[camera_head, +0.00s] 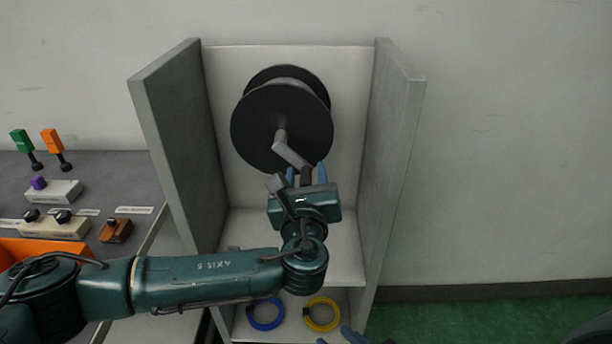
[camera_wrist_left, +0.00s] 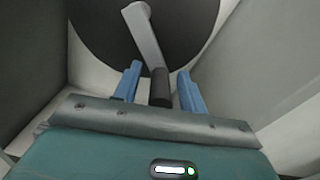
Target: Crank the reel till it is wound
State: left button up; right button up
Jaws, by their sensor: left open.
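The black reel (camera_head: 281,118) is mounted inside a grey cabinet. Its light grey crank arm (camera_head: 291,152) runs from the hub down and to the right, ending in a dark handle grip (camera_wrist_left: 160,88). My left gripper (camera_head: 306,175) is at the handle, its blue fingers apart on either side of it. In the left wrist view the open fingers (camera_wrist_left: 159,86) have the grip between them, with a visible gap on each side. My right gripper (camera_head: 345,338) barely shows at the bottom edge, mostly cut off.
The cabinet's side walls (camera_head: 400,150) stand close on both sides of the reel. A blue ring (camera_head: 266,325) and a yellow ring (camera_head: 337,324) lie on the lower shelf. At left, a grey bench (camera_head: 100,175) carries switch boxes and an orange bin (camera_head: 50,247).

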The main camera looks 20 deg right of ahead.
pick_arm(q)
grip_shut()
dwell(0.5)
